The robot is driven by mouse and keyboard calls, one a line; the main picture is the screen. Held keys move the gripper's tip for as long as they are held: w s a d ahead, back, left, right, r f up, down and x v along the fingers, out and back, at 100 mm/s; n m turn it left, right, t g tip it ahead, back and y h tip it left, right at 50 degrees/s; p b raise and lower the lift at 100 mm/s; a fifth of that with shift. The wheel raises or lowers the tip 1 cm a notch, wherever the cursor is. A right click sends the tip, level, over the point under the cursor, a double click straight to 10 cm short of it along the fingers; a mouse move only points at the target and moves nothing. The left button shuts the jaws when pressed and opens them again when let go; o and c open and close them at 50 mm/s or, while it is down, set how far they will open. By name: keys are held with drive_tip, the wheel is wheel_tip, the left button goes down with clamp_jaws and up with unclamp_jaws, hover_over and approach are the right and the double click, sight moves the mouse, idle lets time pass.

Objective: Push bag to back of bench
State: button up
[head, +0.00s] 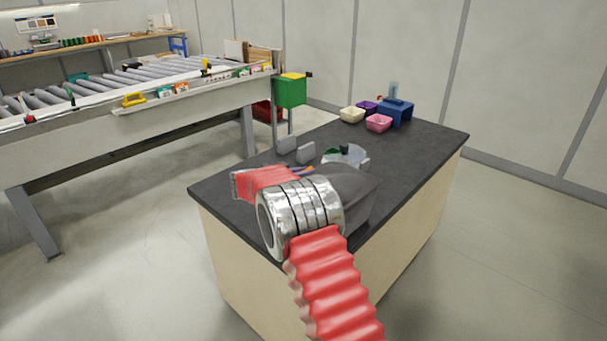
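A dark grey, soft-sided shape that looks like the bag (359,196) stands near the front of the dark bench top (425,150). My arm's metal joint covers its left part, so its full outline is hidden. White, green and black items show just behind its top. My arm rises from the bottom in a red ribbed sleeve and bends left over the bench's front. Two upright grey plates beyond the arm may be the fingers of my gripper (296,149), but I cannot be sure. Whether anything touches the bag is hidden.
A cream bin (352,115), a pink bin (379,123), a purple bin and a blue box (396,112) stand at the bench's far end. A green box (290,92) and a roller conveyor (140,78) stand beyond the bench.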

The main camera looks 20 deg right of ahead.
drive_tip(key=o, duration=0.5)
drive_tip(key=shift+a+f, duration=0.1)
drive_tip(key=shift+s+a, duration=0.1)
drive_tip(key=v, duration=1.3)
drive_tip(key=shift+s+a+r, duration=0.2)
drive_tip(key=shift+a+r, duration=0.05)
drive_tip(key=shift+d, duration=0.1)
